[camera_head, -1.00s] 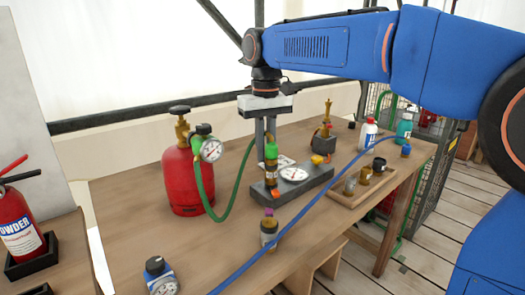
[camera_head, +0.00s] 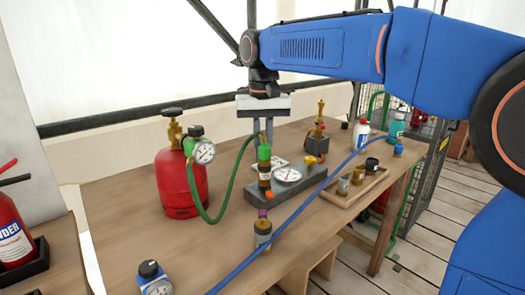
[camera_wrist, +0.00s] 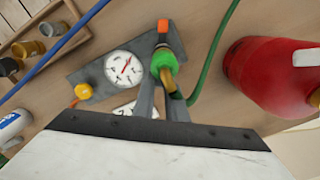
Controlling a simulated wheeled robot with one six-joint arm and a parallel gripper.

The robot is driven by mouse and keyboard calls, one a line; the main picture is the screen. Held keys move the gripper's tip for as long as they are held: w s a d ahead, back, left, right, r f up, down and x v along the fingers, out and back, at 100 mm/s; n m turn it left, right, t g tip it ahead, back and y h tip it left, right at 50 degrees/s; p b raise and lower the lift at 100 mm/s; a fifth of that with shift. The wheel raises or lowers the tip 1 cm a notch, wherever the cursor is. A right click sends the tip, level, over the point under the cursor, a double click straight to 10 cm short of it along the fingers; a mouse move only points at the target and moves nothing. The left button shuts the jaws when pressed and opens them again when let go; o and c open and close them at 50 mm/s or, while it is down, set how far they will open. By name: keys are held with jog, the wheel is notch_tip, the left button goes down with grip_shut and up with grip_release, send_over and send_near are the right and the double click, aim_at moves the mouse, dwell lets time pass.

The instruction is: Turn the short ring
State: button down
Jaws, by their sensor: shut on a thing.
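An upright fitting with a green ring (camera_head: 264,152) at its top and a darker labelled body stands at the left end of a grey block (camera_head: 313,177). The green ring also shows in the wrist view (camera_wrist: 162,62), with brass inside it. My gripper (camera_head: 263,140) comes down from above, its two fingers closed at the ring. In the wrist view the fingers (camera_wrist: 163,88) reach the ring's near side and partly hide it. Which part is the short ring, and how far it has turned, I cannot tell.
A dial gauge (camera_head: 288,175) and a yellow knob (camera_head: 309,160) sit on the block beside the fitting. A red cylinder (camera_head: 181,185) with a green hose (camera_head: 231,190) stands left. A blue hose (camera_head: 310,205) crosses in front. A tray (camera_head: 346,200) of fittings lies right.

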jog(key=c, duration=1.8)
grip_release()
jog(key=shift+o, duration=0.2)
notch_tip(320, 180, up, 17)
jog(key=shift+r, duration=0.2)
